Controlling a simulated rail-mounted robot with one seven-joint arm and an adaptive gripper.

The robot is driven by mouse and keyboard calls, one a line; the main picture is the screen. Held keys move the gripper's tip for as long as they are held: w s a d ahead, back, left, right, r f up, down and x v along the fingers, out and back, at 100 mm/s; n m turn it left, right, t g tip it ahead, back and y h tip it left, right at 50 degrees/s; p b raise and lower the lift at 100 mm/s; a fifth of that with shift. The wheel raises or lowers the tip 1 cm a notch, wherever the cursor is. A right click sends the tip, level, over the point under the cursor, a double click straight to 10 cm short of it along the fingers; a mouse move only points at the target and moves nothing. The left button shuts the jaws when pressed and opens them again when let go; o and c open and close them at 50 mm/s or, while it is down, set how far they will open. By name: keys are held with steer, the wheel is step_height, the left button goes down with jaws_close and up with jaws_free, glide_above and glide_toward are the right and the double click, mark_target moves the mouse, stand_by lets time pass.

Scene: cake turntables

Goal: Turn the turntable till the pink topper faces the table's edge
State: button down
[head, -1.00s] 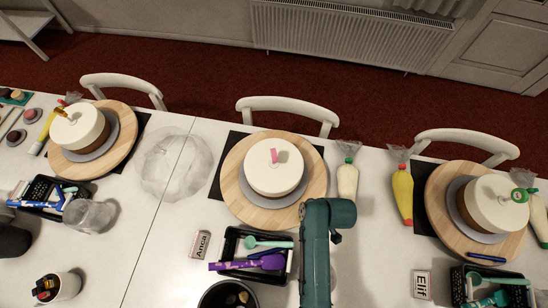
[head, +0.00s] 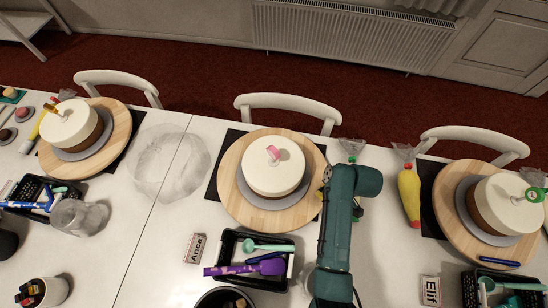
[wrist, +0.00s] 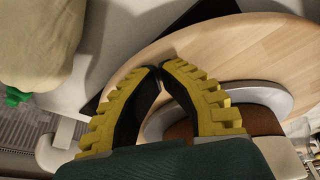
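The middle turntable is a round wooden board (head: 232,185) with a grey disc (head: 247,194) under a cake. The cake (head: 273,178) has a white top and brown side. A pink topper (head: 272,153) stands on the cake's top, toward the chair side. My gripper (wrist: 158,70) is shut, its yellow ribbed fingers meeting at the tips with nothing visible between them. In the wrist view the tips lie over the edge of the wooden board (wrist: 215,45); I cannot tell if they touch. In the head view my arm hides most of the gripper, at the board's right edge.
A black tray (head: 226,249) of tools and an "Anca" card (head: 196,248) lie in front. Further turntables stand left (head: 122,140) and right (head: 444,214). A clear, crumpled disc (head: 168,165) lies left.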

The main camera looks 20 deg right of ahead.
steer(key=shift+w+d+f, duration=0.1)
steer(key=shift+w+d, duration=0.4)
steer(key=shift+d, duration=0.15)
steer(key=shift+a, duration=0.1)
